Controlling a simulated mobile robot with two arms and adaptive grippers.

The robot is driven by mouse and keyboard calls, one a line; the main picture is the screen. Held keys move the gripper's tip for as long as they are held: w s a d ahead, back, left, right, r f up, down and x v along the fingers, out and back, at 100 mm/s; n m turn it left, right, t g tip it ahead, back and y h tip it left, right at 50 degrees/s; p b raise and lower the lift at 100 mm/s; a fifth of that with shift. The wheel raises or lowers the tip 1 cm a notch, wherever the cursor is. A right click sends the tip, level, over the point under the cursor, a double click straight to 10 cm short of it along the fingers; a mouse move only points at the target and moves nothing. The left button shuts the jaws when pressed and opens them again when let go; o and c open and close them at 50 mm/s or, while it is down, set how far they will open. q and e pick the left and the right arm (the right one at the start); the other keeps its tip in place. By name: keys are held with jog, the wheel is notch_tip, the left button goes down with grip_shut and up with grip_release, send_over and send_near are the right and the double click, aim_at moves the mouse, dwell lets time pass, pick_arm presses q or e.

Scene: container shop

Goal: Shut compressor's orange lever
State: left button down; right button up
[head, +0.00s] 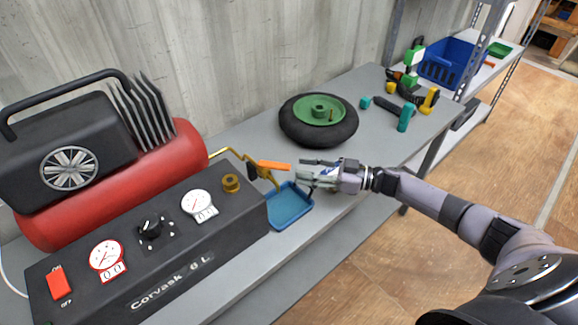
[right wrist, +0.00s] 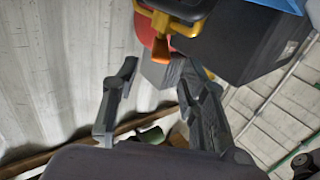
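The compressor (head: 185,255) stands at the left of the head view, with a red tank and a black front panel. Its orange lever (head: 274,165) sits on brass piping at the panel's right end and points to the right. My right gripper (head: 308,174) is just right of the lever's end, seemingly apart from it. In the right wrist view, the lever (right wrist: 161,48) shows end-on beyond the fingertips, near the middle of the opening. The fingers of the right gripper (right wrist: 157,72) are spread with nothing between them. My left gripper is not in view.
A blue tray (head: 290,207) lies on the grey bench below the lever and gripper. A black wheel with a green hub (head: 320,121) lies behind the gripper. Tools and a blue crate (head: 449,62) are farther right. Bare bench lies between the wheel and tools.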

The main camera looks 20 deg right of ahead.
jog(key=v, duration=0.5)
jog(key=shift+d, duration=0.1)
